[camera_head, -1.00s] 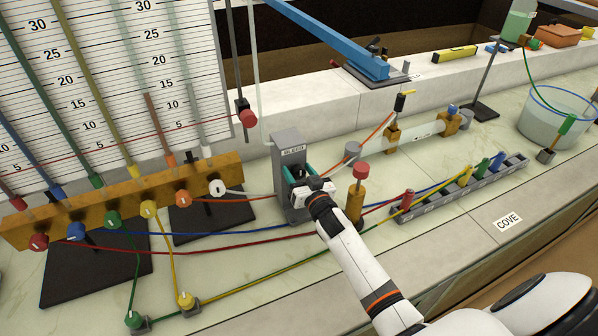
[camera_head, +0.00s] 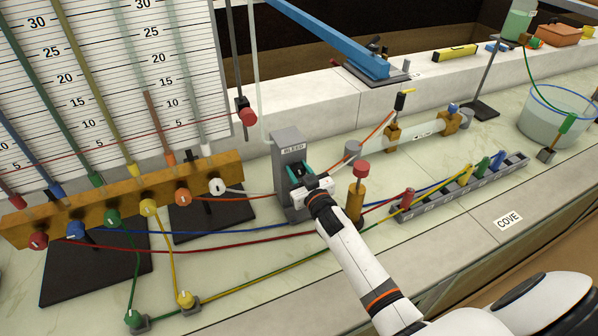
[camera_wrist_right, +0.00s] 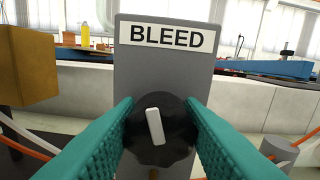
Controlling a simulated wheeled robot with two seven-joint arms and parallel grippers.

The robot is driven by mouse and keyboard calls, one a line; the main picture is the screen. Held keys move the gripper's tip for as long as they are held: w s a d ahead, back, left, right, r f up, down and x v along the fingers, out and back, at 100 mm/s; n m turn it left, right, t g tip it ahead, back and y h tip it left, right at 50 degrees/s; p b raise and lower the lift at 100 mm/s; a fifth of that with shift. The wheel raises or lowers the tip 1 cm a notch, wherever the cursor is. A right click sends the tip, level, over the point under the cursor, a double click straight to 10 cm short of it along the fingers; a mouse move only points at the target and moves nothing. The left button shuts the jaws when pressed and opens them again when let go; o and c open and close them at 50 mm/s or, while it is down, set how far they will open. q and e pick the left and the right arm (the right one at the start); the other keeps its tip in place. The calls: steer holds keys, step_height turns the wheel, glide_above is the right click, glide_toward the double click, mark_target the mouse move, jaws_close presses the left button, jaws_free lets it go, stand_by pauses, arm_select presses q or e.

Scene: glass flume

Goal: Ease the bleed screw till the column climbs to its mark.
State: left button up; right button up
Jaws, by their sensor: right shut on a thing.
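The bleed screw is a black round knob (camera_wrist_right: 160,135) with a white bar tilted slightly left of upright in the right wrist view. It sits on the front of a grey post (camera_head: 290,150) labelled BLEED. My right gripper (camera_head: 303,176) has its teal pads shut on the knob from both sides. In the head view the gripper mostly hides the knob. The columns stand before a ruled scale board (camera_head: 120,50) at left; a short orange column (camera_head: 153,110) tops out near 15. A red line crosses the board to a red knob (camera_head: 248,117). My left gripper is not in view.
A brass manifold (camera_head: 95,205) with coloured taps stands left of the post. Coloured hoses cross the bench to a grey rack (camera_head: 460,188).

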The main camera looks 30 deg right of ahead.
steer(key=shift+n, duration=0.3)
steer(key=o, duration=1)
steer(key=s, duration=0.4)
steer(key=s+b, duration=0.1)
steer(key=s, duration=0.7)
steer(key=shift+a, duration=0.35)
